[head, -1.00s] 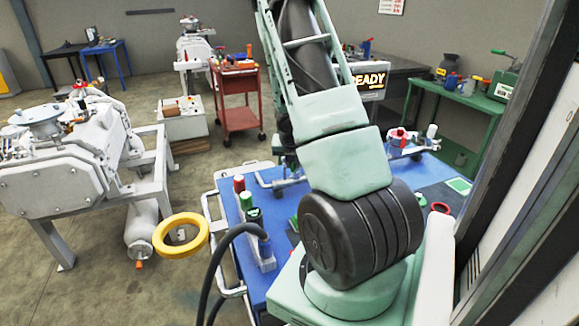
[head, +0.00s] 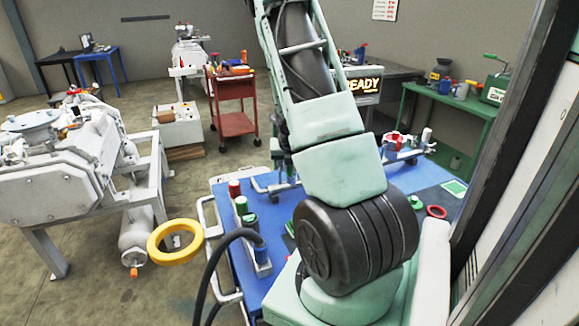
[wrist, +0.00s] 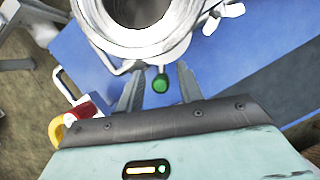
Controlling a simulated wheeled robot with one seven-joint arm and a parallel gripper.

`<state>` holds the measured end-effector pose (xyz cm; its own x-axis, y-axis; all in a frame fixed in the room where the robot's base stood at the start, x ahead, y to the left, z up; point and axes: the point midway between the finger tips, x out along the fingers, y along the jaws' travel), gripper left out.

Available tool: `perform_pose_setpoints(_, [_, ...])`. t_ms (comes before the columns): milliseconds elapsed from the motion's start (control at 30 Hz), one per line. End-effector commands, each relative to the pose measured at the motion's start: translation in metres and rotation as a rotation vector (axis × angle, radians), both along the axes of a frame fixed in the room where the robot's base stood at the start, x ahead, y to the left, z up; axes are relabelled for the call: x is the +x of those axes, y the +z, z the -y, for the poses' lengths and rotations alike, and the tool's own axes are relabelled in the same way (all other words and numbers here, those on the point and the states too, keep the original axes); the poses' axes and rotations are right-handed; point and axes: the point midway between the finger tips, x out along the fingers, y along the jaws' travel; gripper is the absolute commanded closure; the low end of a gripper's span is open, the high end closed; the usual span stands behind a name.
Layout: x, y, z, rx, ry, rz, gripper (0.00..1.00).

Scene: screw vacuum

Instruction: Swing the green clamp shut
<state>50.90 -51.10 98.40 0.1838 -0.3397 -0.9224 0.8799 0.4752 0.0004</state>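In the wrist view, a round green knob (wrist: 161,84) sits on a short stem below a bright metal pipe flange (wrist: 178,45). It looks like the green end of the clamp; the rest of the clamp cannot be made out. My gripper (wrist: 158,82) is open, with one finger on each side of the knob. Gaps show on both sides, and I cannot tell whether it touches. A wing nut (wrist: 223,14) sticks out at the flange's right. In the head view my arm hides the gripper and the knob.
A blue-topped table (head: 226,190) lies under the arm, with red and green (head: 241,206) cylinders at its left. A yellow ring (head: 175,241) is left of it. A dark door frame (head: 520,130) stands close on the right.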

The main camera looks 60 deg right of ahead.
Motion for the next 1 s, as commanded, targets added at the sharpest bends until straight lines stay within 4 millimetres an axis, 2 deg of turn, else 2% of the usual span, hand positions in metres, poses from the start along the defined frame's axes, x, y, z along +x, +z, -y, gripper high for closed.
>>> perform_pose_setpoints(300, [-0.001, 0.001, 0.001, -0.001, -0.003, 0.000, 0.62])
perform_pose_setpoints(433, [-0.002, 0.011, -0.003, -0.001, -0.001, 0.000, 0.62])
perform_pose_setpoints(567, [-0.006, 0.033, -0.010, 0.000, -0.001, 0.000, 0.62])
perform_pose_setpoints(800, [-0.016, 0.088, -0.029, -0.001, -0.001, 0.001, 0.62])
perform_pose_setpoints(1000, [-0.024, 0.127, -0.044, -0.001, 0.000, 0.000, 0.62])
